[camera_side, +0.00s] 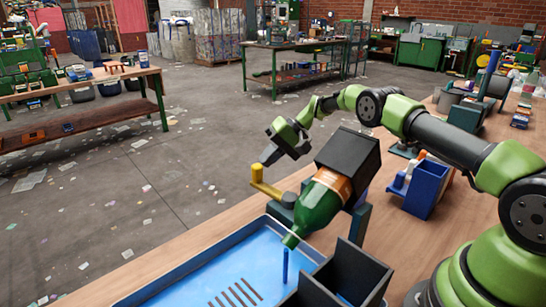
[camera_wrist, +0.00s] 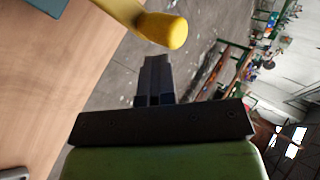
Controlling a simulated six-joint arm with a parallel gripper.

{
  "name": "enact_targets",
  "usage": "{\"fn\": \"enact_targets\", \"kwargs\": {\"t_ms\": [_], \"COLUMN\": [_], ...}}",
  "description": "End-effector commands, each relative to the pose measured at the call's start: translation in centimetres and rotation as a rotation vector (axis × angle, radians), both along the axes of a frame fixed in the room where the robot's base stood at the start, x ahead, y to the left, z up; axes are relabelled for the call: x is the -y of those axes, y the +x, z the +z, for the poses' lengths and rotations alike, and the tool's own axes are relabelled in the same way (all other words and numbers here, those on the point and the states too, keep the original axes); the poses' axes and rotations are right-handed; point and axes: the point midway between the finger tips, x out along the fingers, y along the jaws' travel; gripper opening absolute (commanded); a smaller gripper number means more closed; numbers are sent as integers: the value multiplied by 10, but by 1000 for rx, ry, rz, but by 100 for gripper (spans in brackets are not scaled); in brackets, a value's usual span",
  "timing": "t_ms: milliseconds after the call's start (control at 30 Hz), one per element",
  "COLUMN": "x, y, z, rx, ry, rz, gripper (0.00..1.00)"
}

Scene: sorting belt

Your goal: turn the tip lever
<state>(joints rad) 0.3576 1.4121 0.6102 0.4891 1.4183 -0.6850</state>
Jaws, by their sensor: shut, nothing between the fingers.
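The yellow tip lever (camera_side: 268,187) sticks out to the left of the tilting cradle, with a rounded knob at its end. In the wrist view the lever (camera_wrist: 140,22) lies just beyond my fingertips. The black cradle (camera_side: 348,158) holds a green bottle (camera_side: 319,203) with an orange label, tilted with its neck down and to the left. My gripper (camera_side: 268,156) is shut and empty, just above and behind the knob. In the wrist view the closed fingers (camera_wrist: 155,62) point toward the lever; I cannot tell whether they touch it.
A blue tray (camera_side: 175,297) lies below the bottle's neck, with a blue peg (camera_side: 285,266) and dark slots. A dark open bin (camera_side: 345,270) stands right of it. A blue container (camera_side: 427,188) stands right of the cradle. The space left of the bench is open floor.

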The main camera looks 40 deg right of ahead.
Motion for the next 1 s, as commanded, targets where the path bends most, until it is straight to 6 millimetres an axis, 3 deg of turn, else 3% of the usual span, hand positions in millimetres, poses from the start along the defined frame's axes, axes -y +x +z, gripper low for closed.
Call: {"fn": "enact_targets", "kwargs": {"t_ms": [567,1000], "x": [-4,47], "y": [0,-23], "z": [2,52], "rx": [-1,3], "ry": [6,-2], "rz": [4,-2], "gripper": [0,0]}}
